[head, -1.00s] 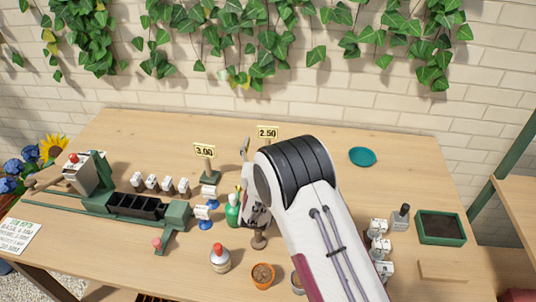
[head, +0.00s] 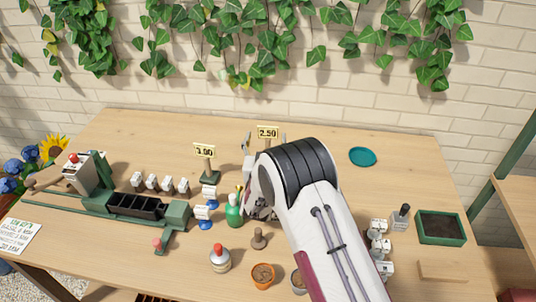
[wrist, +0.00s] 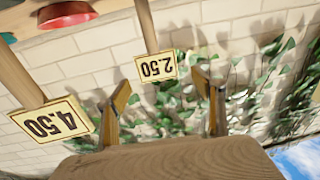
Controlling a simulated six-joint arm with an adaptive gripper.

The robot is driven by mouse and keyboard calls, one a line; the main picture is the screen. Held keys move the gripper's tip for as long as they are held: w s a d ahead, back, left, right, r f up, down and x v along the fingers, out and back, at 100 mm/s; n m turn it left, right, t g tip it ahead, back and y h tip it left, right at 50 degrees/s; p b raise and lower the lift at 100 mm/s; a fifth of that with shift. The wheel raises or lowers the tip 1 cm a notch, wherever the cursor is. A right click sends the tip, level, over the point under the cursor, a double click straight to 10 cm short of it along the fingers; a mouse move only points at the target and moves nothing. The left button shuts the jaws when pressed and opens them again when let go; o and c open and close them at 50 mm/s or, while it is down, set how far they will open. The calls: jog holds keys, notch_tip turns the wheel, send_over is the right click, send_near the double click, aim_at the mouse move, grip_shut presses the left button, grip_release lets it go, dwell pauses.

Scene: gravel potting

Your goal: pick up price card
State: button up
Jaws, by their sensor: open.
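The yellow price card reading 2.50 (head: 267,132) stands at the back of the table. In the wrist view this card (wrist: 157,66) appears upside down on its post, in the gap between the two fingertips. My gripper (head: 265,138) is open and empty, its fingers showing on either side of the card; they also show in the wrist view (wrist: 161,84). I cannot tell how far the card is from them in depth. A card reading 3.00 (head: 204,151) stands to the left. A card reading 4.50 (wrist: 52,120) shows in the wrist view; my arm hides it in the head view.
A green bottle (head: 233,211) and a wooden knob-like tool (head: 258,238) stand near my arm. A teal dish (head: 362,156) lies at the back right. A terracotta pot (head: 263,275) is at the front. The ivy-covered brick wall (head: 330,90) rises behind the table.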

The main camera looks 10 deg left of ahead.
aim_at(268, 130)
jog(key=shift+w+d+f, duration=0.1)
jog(key=shift+w+f, duration=0.1)
jog(key=shift+w, duration=2.35)
jog(key=c, duration=1.8)
jog(key=shift+r, duration=0.2)
jog(key=shift+r, duration=4.85)
